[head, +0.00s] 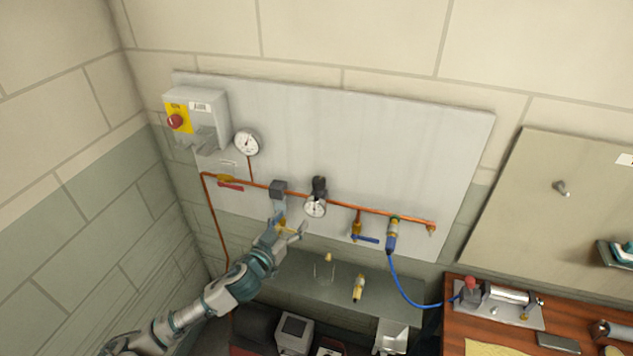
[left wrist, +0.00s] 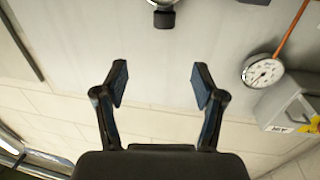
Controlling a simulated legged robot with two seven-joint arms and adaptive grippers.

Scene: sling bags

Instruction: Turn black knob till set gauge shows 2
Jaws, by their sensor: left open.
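The black knob (head: 319,184) sits on top of a regulator on the grey wall panel, at the copper pipe. The small round set gauge (head: 315,208) is just below it; its reading is too small to tell. My left gripper (head: 290,227) is open and empty, below and left of the set gauge, apart from the knob. In the left wrist view, the open fingers (left wrist: 160,84) face the panel. A dark knob-like part (left wrist: 164,18) shows at the top edge there, beyond the fingertips; most of its surroundings are cut off. My right gripper is not in view.
A larger gauge (head: 247,142) and a grey switch box (head: 196,118) with a red button are at the panel's left. A dark grey block (head: 278,188) is left of the knob. A blue-handled valve (head: 364,239) and blue hose (head: 401,285) are right. A shelf (head: 290,285) is below.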

